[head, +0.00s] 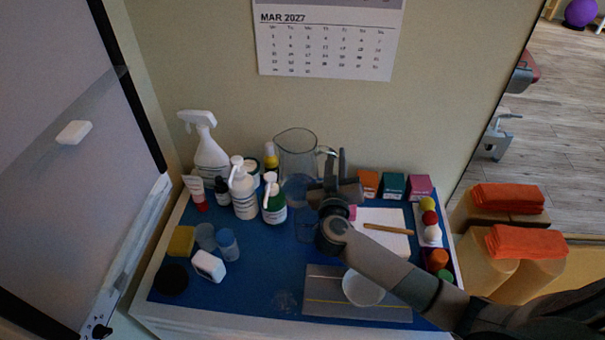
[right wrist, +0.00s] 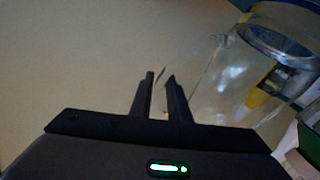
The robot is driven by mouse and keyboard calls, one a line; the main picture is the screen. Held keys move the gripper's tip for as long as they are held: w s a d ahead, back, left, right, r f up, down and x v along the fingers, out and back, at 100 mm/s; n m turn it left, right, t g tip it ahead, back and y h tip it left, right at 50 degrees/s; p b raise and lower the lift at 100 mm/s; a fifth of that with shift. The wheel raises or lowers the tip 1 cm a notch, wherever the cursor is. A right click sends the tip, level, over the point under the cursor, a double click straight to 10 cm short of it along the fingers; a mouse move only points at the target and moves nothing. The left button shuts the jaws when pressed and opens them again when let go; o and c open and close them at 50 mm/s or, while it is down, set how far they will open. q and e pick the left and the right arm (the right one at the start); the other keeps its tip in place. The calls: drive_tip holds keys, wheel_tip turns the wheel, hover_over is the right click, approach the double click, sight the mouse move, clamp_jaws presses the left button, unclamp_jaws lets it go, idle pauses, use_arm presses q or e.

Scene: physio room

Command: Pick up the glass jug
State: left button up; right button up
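The clear glass jug (head: 297,150) is upright at the back middle of the blue table top, its handle side towards the right. Bottles and my gripper hide part of its lower body, so I cannot tell whether its base touches the table. My right gripper (head: 336,160) is at its right side, at the handle. In the right wrist view the jug (right wrist: 265,70) fills the right side. The gripper (right wrist: 160,85) has its fingers close together there, with a thin glassy strip between them that looks like the handle. My left gripper does not show.
Small boxes (head: 392,185) stand to the right. A white bowl (head: 362,288) is in front, under my right forearm. The front middle is fairly clear.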

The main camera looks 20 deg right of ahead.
clamp_jaws()
idle(1.1)
drive_tip(key=shift+r, duration=0.1)
drive_tip(key=shift+r, duration=0.2)
idle(0.4)
drive_tip(key=shift+d+r, duration=0.1)
drive_tip(key=shift+r, duration=0.65)
wheel_tip(320, 180, up, 16)
drive_tip(key=shift+p, duration=0.35)
idle(0.6)
drive_tip(key=shift+r, duration=0.1)
idle(0.8)
